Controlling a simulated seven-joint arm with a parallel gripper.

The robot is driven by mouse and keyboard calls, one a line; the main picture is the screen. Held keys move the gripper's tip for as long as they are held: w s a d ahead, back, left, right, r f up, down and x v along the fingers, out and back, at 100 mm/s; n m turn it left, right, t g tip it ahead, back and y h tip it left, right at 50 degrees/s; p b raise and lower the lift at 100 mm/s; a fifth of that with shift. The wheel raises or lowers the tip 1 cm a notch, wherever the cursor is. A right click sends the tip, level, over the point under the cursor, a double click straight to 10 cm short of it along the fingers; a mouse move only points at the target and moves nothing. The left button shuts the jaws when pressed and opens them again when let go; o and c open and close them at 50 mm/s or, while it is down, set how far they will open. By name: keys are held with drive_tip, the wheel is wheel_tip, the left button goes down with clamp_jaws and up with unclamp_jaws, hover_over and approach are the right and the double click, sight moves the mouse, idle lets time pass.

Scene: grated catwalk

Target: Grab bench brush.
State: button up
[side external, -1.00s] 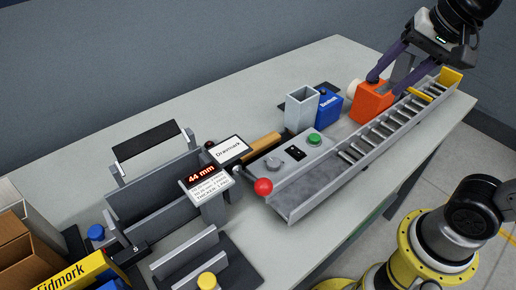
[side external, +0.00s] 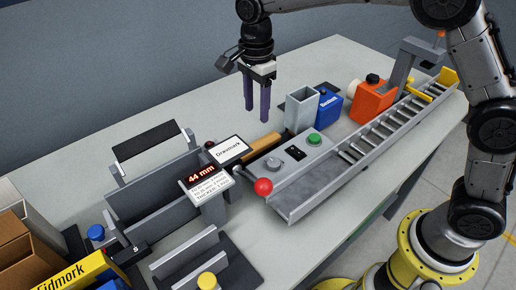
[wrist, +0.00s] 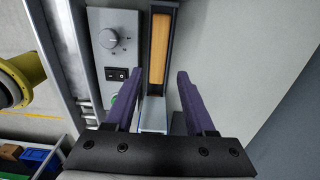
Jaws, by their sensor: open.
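The bench brush appears to be the long tan wooden piece with a dark edge (side external: 264,145), lying behind the grey control box, its left end near the white Drawmark card. It also shows in the wrist view (wrist: 160,48) as a wooden strip in a dark surround, upright in the picture at top centre. My gripper (side external: 257,112) points down with purple fingers spread and empty, above and behind the brush in the side view. In the wrist view my gripper (wrist: 160,88) has the brush ahead, between the lines of its fingers, apart from them. Bristles cannot be made out.
A grey open bin (side external: 301,108), blue container (side external: 328,104) and orange jug (side external: 372,100) stand right of the brush. The control box (side external: 290,158) and roller conveyor (side external: 372,139) lie in front. A grey fixture (side external: 160,190) stands left. The table behind is clear.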

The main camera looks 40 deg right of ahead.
sight(258, 144)
wheel_tip(258, 144, down, 12)
drive_tip(key=shift+s+d+f, duration=0.1)
drive_tip(key=shift+f, duration=0.1)
clamp_jaws()
idle(0.5)
